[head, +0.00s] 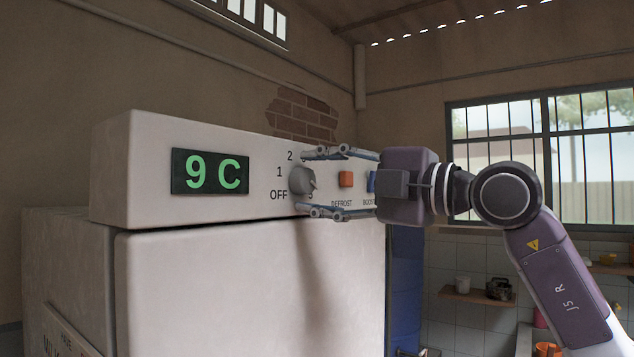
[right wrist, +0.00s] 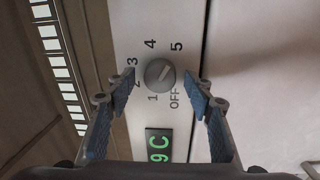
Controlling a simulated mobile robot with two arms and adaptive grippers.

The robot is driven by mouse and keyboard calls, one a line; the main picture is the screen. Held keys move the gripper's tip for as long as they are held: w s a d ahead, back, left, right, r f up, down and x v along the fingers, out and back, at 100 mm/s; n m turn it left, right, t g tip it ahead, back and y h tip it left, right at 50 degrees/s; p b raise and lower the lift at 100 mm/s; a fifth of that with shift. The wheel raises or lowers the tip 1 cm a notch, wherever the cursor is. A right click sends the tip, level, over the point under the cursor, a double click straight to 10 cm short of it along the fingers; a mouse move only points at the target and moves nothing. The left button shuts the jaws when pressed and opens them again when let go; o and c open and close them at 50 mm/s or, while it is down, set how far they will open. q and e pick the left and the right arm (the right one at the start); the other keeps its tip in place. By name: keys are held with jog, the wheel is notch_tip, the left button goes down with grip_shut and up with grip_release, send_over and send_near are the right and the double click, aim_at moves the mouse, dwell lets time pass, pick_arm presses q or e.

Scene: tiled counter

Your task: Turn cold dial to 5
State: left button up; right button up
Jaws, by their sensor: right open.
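The cold dial (head: 302,180) is a round grey knob on the white front panel, with OFF and numbers around it. It also shows in the right wrist view (right wrist: 160,73), ringed by OFF and 1 to 5. Its ridge runs diagonally, roughly along the line from 1 to 5; I cannot tell which end is the pointer. My right gripper (head: 313,184) is open, one finger above and one below the dial in the head view. In the right wrist view, its fingertips (right wrist: 158,86) stand apart on either side, with gaps to the knob. My left gripper is not in view.
A green display (head: 210,172) reading 9 C is left of the dial. An orange DEFROST button (head: 346,179) and a blue BOOST button (head: 372,181) sit to its right, close to my right gripper. Shelves and a barred window are farther back.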

jog(key=r+v, duration=0.1)
jog(key=v, duration=1.1)
jog(key=shift+f, duration=0.45)
jog(key=shift+w, duration=0.1)
